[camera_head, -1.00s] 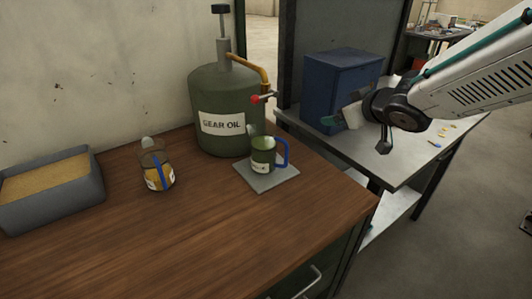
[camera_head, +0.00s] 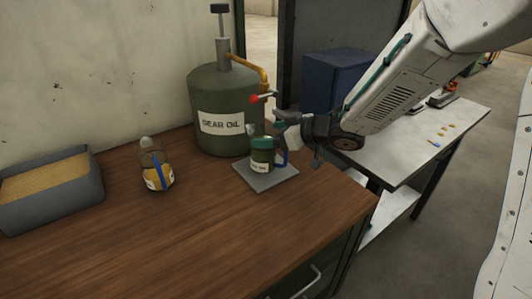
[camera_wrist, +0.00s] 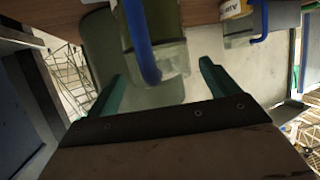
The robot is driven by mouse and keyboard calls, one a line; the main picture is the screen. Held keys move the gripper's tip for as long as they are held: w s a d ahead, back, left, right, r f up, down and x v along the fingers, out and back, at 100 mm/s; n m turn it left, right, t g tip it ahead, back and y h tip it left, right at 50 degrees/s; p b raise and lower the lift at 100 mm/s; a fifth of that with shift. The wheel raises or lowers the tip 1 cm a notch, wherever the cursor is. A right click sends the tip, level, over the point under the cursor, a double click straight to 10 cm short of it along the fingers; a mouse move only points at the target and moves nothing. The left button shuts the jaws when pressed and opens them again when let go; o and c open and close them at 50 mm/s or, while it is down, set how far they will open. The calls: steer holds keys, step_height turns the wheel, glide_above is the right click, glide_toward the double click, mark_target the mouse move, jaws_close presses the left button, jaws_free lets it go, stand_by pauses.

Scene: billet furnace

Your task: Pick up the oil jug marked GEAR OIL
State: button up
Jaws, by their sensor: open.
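A small green jug (camera_head: 262,153) with a blue handle stands upright on a grey square plate (camera_head: 265,178). Its label is too small to read. A large green drum (camera_head: 222,95) labelled GEAR OIL stands just behind it. My gripper (camera_head: 290,138) is at the jug's right side, by the handle. In the wrist view, which looks upside down, the open fingers of my gripper (camera_wrist: 162,75) lie on either side of the jug's blue handle (camera_wrist: 140,40). The jug's body (camera_wrist: 172,55) is beyond the handle. I cannot tell whether a finger touches it.
A clear jug (camera_head: 156,172) with amber contents and a blue handle stands to the left on the wooden bench (camera_head: 200,230). A grey bin (camera_head: 70,190) of tan grains is further left. A blue box (camera_head: 325,80) stands on the side table (camera_head: 425,145). The bench front is clear.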

steer(key=shift+w+a+f, duration=0.1)
steer(key=shift+w+a, duration=0.05)
steer(key=shift+a, duration=0.1)
steer(key=c, duration=1.8)
